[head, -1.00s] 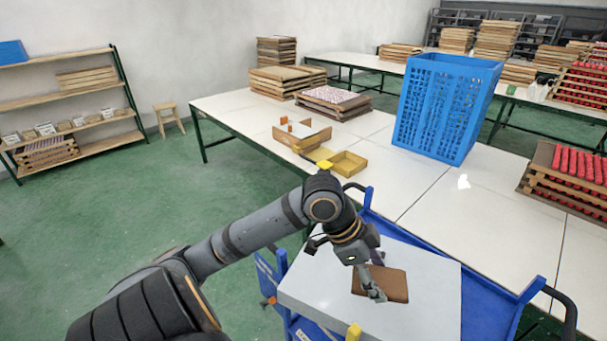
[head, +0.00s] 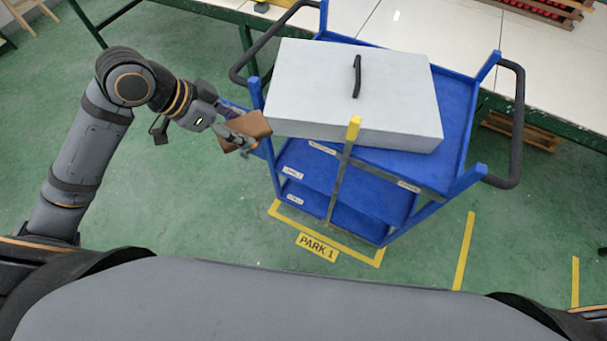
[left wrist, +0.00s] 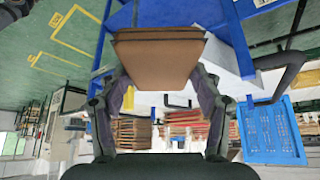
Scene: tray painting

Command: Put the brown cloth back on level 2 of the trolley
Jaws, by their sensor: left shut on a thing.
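The brown cloth (head: 250,129), a folded flat pad, is held in the air at the left side of the blue trolley (head: 458,128). My left gripper (head: 240,140) is shut on one edge of it. In the left wrist view the cloth (left wrist: 158,60) sticks out between the two fingers (left wrist: 160,88). The trolley has a top deck and lower shelves, including a middle shelf (head: 345,180) with small labels on its front edges; the label text is too small to read. The cloth is beside the trolley frame; whether they touch is unclear. My right gripper is not in view.
A large grey box (head: 315,85) with a black handle covers much of the top deck. White tables (head: 420,25) stand behind.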

